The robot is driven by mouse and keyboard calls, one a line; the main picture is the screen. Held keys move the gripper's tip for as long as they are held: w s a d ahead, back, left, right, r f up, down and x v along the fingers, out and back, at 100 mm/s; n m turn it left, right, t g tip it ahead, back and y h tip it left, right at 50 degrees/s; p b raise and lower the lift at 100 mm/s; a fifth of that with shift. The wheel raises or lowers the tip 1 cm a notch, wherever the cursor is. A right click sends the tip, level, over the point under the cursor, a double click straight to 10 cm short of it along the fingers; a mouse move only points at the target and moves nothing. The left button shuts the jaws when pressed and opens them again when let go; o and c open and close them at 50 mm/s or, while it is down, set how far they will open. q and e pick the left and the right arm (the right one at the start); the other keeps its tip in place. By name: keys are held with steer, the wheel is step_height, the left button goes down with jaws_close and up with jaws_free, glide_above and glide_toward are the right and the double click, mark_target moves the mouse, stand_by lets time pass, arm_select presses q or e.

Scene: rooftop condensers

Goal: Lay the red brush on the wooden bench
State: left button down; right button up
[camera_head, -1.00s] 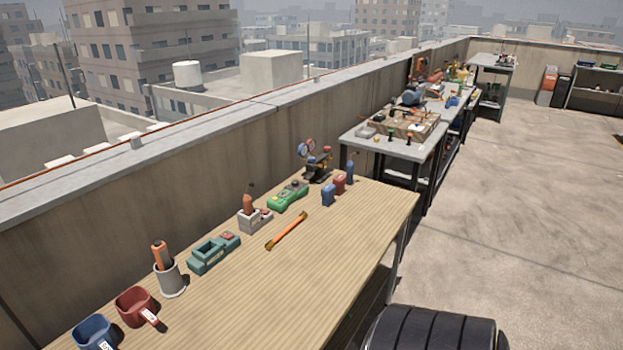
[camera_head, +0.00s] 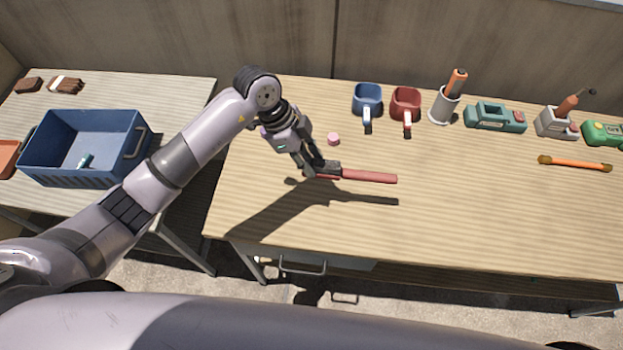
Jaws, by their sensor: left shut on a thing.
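My left gripper (camera_head: 322,170) is shut on the red brush (camera_head: 368,176). My right gripper is not in view.
Behind the gripper are a pink piece (camera_head: 333,139), a blue mug (camera_head: 367,97), a red mug (camera_head: 406,103) and a grey cup (camera_head: 443,107). A teal device (camera_head: 495,117) and orange tool (camera_head: 575,163) lie right. A blue crate (camera_head: 135,172) stands on the left table.

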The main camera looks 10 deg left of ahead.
arm_select(q)
step_height(320, 180, down, 11)
steer(key=shift+f+p, duration=0.15)
steer(key=shift+p, duration=0.25)
steer(key=shift+f, duration=0.1)
steer(key=c, duration=1.2)
jaws_free()
steer(key=shift+c, duration=0.2)
steer(key=b+v, duration=0.1)
steer(key=v, duration=1.1)
steer(key=shift+a, duration=0.1)
